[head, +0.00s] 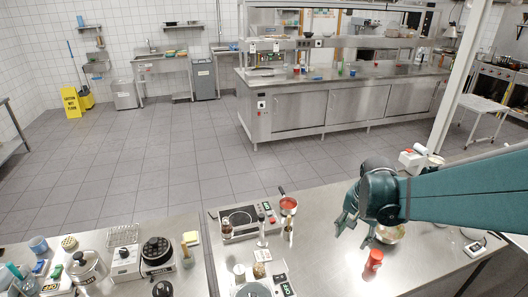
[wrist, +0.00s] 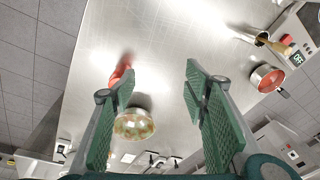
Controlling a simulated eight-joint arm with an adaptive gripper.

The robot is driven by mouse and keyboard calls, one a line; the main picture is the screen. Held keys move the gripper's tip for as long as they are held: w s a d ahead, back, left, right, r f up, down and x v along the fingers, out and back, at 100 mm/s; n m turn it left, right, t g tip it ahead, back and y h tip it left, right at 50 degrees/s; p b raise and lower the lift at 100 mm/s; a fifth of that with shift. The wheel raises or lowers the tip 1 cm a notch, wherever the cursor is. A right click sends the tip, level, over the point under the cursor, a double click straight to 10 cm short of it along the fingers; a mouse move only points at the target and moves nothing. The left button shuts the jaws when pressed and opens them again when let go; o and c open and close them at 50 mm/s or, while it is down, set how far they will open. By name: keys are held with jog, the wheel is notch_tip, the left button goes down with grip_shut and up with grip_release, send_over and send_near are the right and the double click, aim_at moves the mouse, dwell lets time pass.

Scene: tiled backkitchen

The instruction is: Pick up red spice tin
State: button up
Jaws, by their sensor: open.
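The red spice tin (head: 374,261) stands upright on the steel counter, in front of a metal bowl in the head view. In the wrist view the red spice tin (wrist: 121,70) shows at the upper left, partly hidden behind the left finger. My gripper (head: 354,229) is above the counter, up and to the left of the tin in the head view. In the wrist view my gripper (wrist: 158,77) has its two green finger pads wide apart, with only bare counter between their tips. It is empty and apart from the tin.
The metal bowl (head: 391,234) with food in it sits close behind the tin; it also shows in the wrist view (wrist: 134,126). A small pan with red contents (head: 288,203) and a hot plate (head: 240,219) stand to the left. The counter left of the tin is clear.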

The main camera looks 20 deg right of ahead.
aim_at(376, 254)
jog(key=s+d+f+m, duration=0.1)
jog(key=d+f, duration=0.1)
jog(key=d, duration=0.1)
jog(key=s+d+f+m+g+p, duration=0.1)
jog(key=d+f+m, duration=0.1)
jog(key=d, duration=0.1)
jog(key=d+f+m, duration=0.1)
jog(key=d+f, duration=0.1)
jog(key=d, duration=0.1)
jog(key=shift+s+d+g+y, duration=0.25)
jog(key=shift+s+g+y, duration=0.05)
jog(key=shift+s+y, duration=0.1)
jog(key=shift+s+d+f+m+p, duration=0.2)
jog(key=shift+d+f+m+p, duration=0.1)
jog(key=shift+m, duration=0.1)
jog(key=shift+f, duration=1.3)
jog(key=shift+d+f, duration=0.1)
jog(key=shift+f, duration=2.5)
jog(key=c, duration=1)
